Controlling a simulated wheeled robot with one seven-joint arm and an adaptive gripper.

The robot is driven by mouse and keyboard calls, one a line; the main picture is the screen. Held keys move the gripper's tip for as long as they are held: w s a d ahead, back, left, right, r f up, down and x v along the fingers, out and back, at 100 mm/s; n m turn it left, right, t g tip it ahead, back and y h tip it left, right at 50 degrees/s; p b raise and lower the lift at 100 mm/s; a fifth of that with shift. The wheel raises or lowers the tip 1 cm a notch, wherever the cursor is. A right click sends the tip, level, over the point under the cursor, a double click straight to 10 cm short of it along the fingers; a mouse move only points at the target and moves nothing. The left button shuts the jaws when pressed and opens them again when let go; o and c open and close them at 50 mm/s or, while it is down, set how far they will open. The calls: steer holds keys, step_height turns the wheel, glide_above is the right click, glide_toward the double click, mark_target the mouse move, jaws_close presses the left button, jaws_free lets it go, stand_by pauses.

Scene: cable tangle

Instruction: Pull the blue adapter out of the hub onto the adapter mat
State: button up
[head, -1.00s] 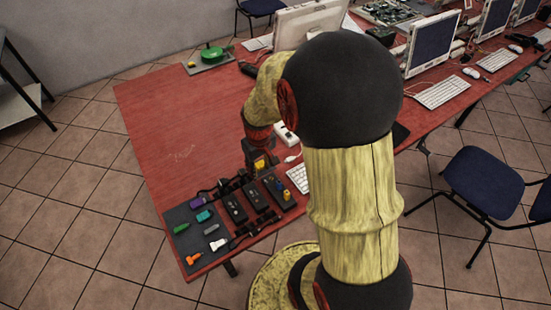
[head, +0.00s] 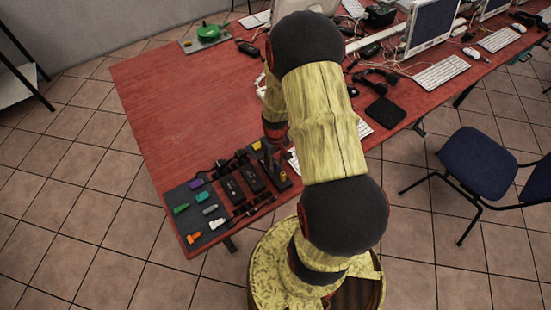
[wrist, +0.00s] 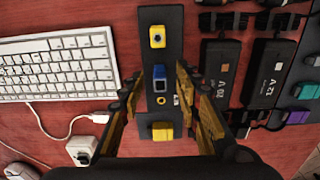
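The blue adapter (wrist: 159,78) stands in the middle of the dark hub strip (wrist: 161,107) in the wrist view. One yellow adapter (wrist: 157,37) sits above it and another yellow one (wrist: 162,131) below it on the strip. My gripper (wrist: 160,82) is open, one finger on each side of the strip, with the blue adapter between the fingertips; I see no clear contact. In the head view my gripper (head: 271,150) is over the hub, and the blue adapter is not clearly visible there. The dark adapter mat (head: 187,236) lies at the table's left front corner.
Green (head: 181,208), teal (head: 201,197), orange (head: 194,238) and white (head: 217,224) adapters lie on the mat. Black power bricks (wrist: 217,78) and cables lie between hub and mat. A keyboard (wrist: 58,66) and a white cable flank the hub. The red table (head: 180,110) is clear behind.

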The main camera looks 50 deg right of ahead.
steer(key=shift+f, duration=0.25)
steer(key=shift+c, duration=0.4)
steer(key=c, duration=0.7)
jaws_close()
